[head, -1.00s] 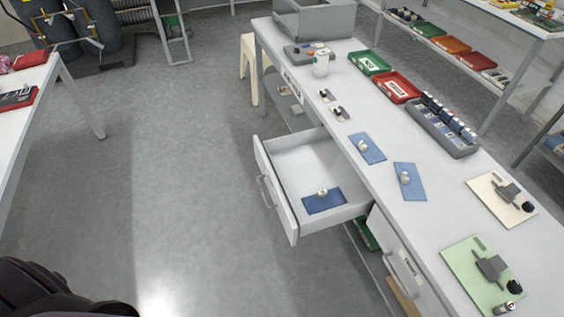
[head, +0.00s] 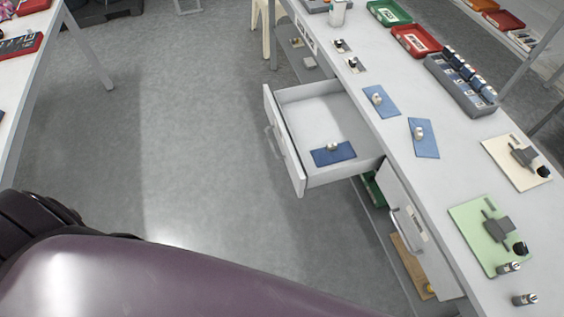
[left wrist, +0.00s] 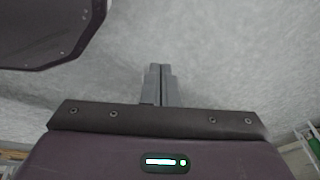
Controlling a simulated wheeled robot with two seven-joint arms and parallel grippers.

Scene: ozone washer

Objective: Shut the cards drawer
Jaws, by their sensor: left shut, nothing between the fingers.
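In the head view a white drawer (head: 287,142) stands pulled open from the long grey-white bench. It has a bar handle on its front, and a blue card (head: 323,156) with a small round silvery piece lies inside it. A second drawer (head: 400,222) with a handle sits nearer under the bench; I cannot tell whether it is fully shut. My left gripper (left wrist: 160,84) shows in the left wrist view with its fingers together and nothing between them, over grey floor and clear of the drawer. My right gripper is not in view.
The bench top (head: 440,180) holds blue cards, a grey rack (head: 462,84) of bottles, red and green trays, and cream and green boards. Another table (head: 35,60) stands at the far left. The floor (head: 200,120) left of the drawer is clear.

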